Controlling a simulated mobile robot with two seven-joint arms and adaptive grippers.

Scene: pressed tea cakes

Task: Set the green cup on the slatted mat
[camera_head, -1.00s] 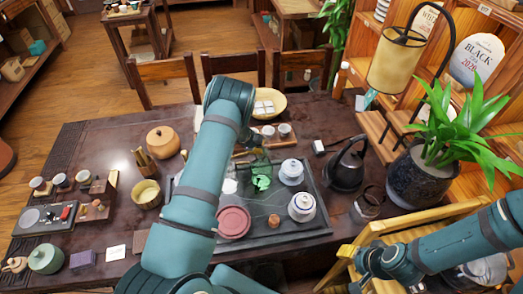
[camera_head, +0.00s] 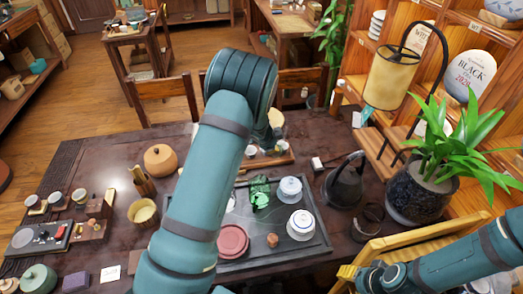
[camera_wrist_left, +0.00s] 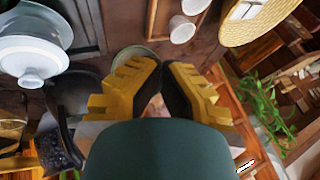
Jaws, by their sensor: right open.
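A green, see-through glass piece (camera_head: 260,193), perhaps the green cup, stands on the dark tea tray (camera_head: 318,240). In the left wrist view, a grey-green round rim (camera_wrist_left: 134,52) shows beyond my left gripper's fingers (camera_wrist_left: 161,78), mostly to the left of their middle. The fingertips are close together; I cannot tell whether they grip anything. In the head view my left arm hides this gripper. My right gripper (camera_head: 350,276) is open, low at the right beside the yellow wooden chair, away from the tray's pieces. I cannot pick out the slatted mat with certainty.
A black kettle (camera_head: 343,185) and a potted plant (camera_head: 423,190) stand right. Small white cups (camera_head: 281,146) are behind.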

